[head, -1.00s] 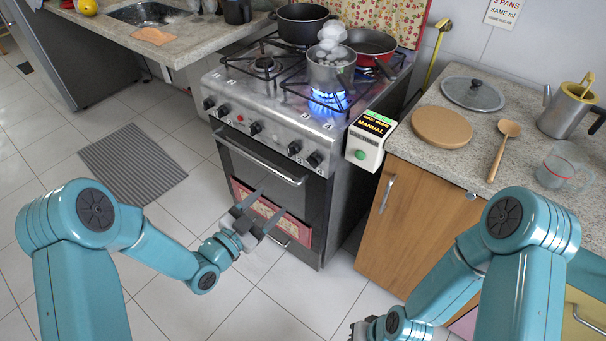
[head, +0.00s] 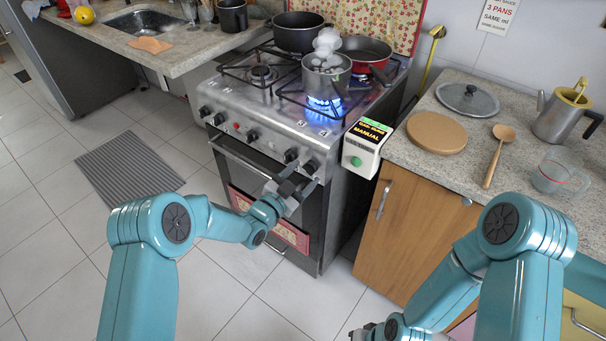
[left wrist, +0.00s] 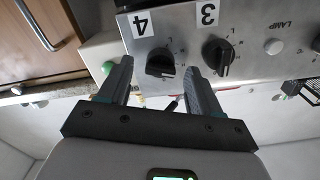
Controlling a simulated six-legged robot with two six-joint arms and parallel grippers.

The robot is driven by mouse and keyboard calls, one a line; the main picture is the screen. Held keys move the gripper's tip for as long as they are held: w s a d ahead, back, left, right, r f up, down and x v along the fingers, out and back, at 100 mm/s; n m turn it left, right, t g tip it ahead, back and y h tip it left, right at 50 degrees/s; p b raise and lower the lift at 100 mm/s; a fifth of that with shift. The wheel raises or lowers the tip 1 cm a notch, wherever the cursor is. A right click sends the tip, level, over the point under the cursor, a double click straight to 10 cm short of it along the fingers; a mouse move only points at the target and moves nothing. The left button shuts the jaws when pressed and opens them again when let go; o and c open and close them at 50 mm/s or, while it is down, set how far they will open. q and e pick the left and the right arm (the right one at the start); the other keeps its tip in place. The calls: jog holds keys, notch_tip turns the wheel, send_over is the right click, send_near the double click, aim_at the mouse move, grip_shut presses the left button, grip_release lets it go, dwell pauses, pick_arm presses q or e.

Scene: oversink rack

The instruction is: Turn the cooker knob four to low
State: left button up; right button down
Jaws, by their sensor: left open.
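Knob four (left wrist: 160,62) is a black knob below the "4" label in the left wrist view. In the head view it is the rightmost knob (head: 310,167) on the cooker's front panel. My left gripper (head: 301,175) is open and empty in front of the panel's right end. In the left wrist view its fingertips (left wrist: 160,68) appear on either side of knob four. Knob three (left wrist: 217,54) sits just beside the right finger in that view. My right gripper (head: 366,331) is partly cut off at the bottom edge.
A pot (head: 325,78) with pale round items above it stands over a blue flame. A black pot (head: 299,32) and a red pan (head: 364,54) are behind it. A white box reading "MANUAL" (head: 366,147) stands close right of the panel, beside the wooden cabinet (head: 400,225).

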pick_arm(q)
jog(key=shift+w+d, duration=0.15)
jog(key=shift+w, duration=0.1)
jog(key=c, duration=1)
jog(key=shift+d+n+b, duration=0.1)
jog(key=shift+n+b, duration=5.25)
jog(key=shift+n, duration=2.55)
jog(key=shift+c, duration=0.2)
jog(key=o, duration=1)
